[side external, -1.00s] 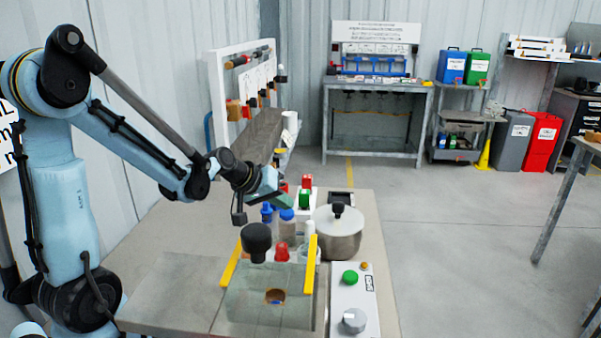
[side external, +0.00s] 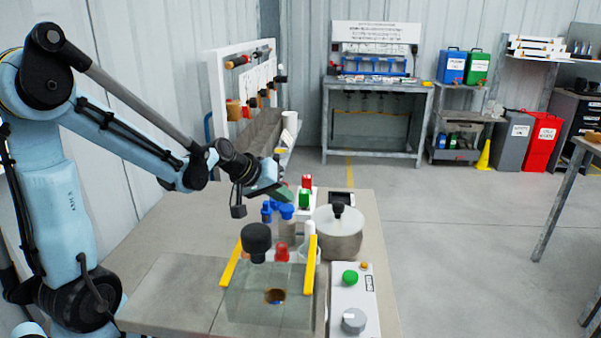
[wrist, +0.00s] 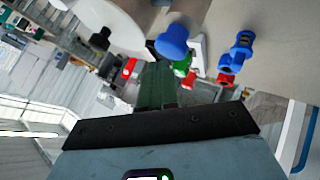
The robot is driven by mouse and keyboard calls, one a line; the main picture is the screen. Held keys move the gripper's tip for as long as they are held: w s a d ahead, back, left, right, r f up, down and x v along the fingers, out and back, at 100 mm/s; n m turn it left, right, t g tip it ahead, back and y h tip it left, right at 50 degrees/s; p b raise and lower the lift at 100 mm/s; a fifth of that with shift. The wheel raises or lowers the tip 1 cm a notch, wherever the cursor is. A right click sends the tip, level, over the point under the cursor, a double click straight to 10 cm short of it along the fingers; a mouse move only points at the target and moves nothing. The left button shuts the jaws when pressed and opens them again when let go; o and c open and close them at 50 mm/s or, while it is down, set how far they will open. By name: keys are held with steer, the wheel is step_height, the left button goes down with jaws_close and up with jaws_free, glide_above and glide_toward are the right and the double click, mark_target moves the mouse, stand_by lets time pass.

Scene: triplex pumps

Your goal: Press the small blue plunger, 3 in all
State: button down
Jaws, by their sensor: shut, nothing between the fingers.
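Two blue-topped items stand near the table's middle. One has a wide round blue cap (side external: 287,211); the other is a narrower, stepped blue piece (side external: 267,210) just left of it. In the wrist view the round blue cap (wrist: 173,42) is close to my fingertips, and the narrower blue piece (wrist: 241,46) is further right. I cannot tell for sure which one is the small plunger. My gripper (side external: 284,194), with green fingers, is shut and empty just above the blue tops. Its fingers also show in the wrist view (wrist: 157,88). Contact with a blue top is not visible.
Red and green buttons (side external: 305,198) stand just behind. A round metal pot (side external: 339,240) with a black knob is to the right. A clear box (side external: 270,308) with yellow rails and a black knob (side external: 256,240) is in front. A control box (side external: 353,300) stands front right. The table's left is clear.

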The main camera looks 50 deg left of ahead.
mark_target(283, 208)
steer(key=shift+r, duration=0.35)
steer(key=shift+r, duration=2.5)
steer(key=s+d+f+m+g, duration=0.2)
steer(key=s+d+m, duration=0.6)
steer(key=s+d, duration=0.4)
steer(key=shift+d+f, duration=0.55)
steer(key=shift+d, duration=0.1)
